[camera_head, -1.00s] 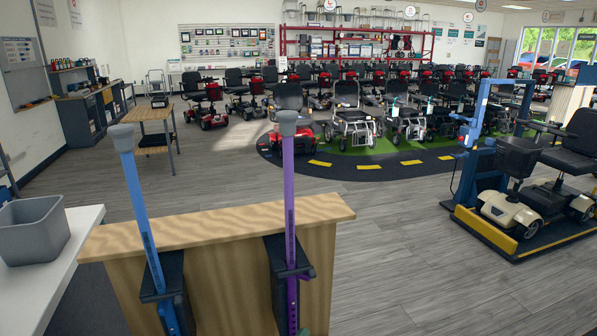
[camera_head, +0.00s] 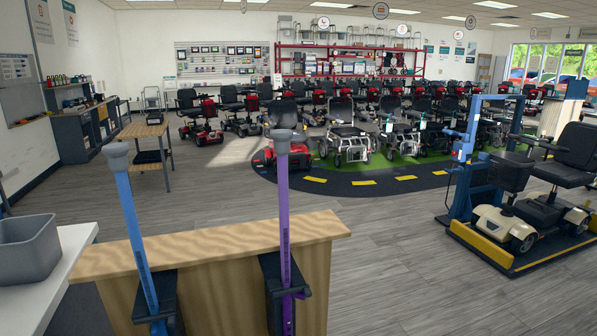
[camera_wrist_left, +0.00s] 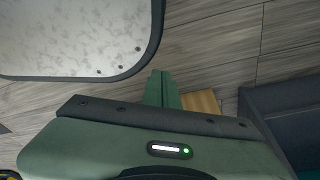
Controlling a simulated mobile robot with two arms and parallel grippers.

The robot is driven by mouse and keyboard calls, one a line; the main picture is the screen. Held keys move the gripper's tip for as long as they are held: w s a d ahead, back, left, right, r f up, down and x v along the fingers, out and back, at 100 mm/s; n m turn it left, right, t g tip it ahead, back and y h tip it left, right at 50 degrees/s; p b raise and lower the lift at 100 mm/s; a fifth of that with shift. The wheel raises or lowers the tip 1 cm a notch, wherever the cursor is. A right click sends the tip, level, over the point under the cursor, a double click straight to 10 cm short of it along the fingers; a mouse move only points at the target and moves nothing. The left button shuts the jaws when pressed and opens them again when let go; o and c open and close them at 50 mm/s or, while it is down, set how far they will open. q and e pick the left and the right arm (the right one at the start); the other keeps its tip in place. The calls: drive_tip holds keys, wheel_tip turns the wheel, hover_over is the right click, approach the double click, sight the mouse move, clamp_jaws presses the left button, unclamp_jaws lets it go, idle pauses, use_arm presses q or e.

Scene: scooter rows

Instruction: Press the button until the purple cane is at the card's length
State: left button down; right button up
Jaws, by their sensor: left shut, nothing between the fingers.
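The purple cane (camera_head: 284,215) stands upright with a grey top, in a dark bracket (camera_head: 272,278) at the right part of a wooden stand (camera_head: 215,243). A blue cane (camera_head: 138,240) leans slightly in a second dark bracket to its left. The lower ends of both canes are cut off by the picture edge. I cannot make out the button or the card. My left gripper (camera_wrist_left: 162,76) shows only in the left wrist view, its green fingers shut together and empty. It points toward a small patch of wood (camera_wrist_left: 203,102). My right gripper is not in view.
A white table (camera_head: 60,275) with a grey bin (camera_head: 28,248) stands at the left. A cream scooter (camera_head: 520,215) sits on a blue and yellow lift at the right. Rows of scooters fill the back. Open floor (camera_head: 400,260) lies right of the stand.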

use_arm(q)
drive_tip(key=s+a+f+g, duration=0.1)
drive_tip(key=s, duration=0.5)
drive_tip(key=shift+s+a+m+g, duration=0.3)
drive_tip(key=shift+s+a, duration=0.05)
drive_tip(key=shift+a, duration=0.05)
idle(1.6)
drive_tip(key=w+d+r+m+t+h+p, duration=0.1)
drive_tip(key=w+d+r+m+t, duration=0.3)
drive_tip(key=w, duration=0.6)
drive_tip(key=w+d+r+m+p, duration=0.1)
drive_tip(key=w+d+r, duration=0.2)
drive_tip(key=w+r, duration=0.6)
drive_tip(key=w+d+r+m+t+h+p, duration=0.1)
drive_tip(key=w+d+r+m+t, duration=0.15)
drive_tip(key=w, duration=0.95)
drive_tip(key=w+d+r+m+t+h+p, duration=0.1)
drive_tip(key=w+d+r, duration=0.3)
drive_tip(key=r, duration=0.7)
drive_tip(key=w+d+r+m+t+h+p, duration=0.1)
drive_tip(key=w+d+r+m+t+h, duration=0.1)
drive_tip(key=r, duration=0.9)
drive_tip(key=w+d+r+m+t+h+p, duration=0.1)
drive_tip(key=w+d+r+m+t+h, duration=0.1)
drive_tip(key=w+d+r, duration=0.6)
wheel_tip(320, 180, up, 3)
drive_tip(key=shift+w+d+f+m+t, duration=0.15)
drive_tip(key=shift+w+m+t, duration=0.3)
drive_tip(key=shift+w+m, duration=0.7)
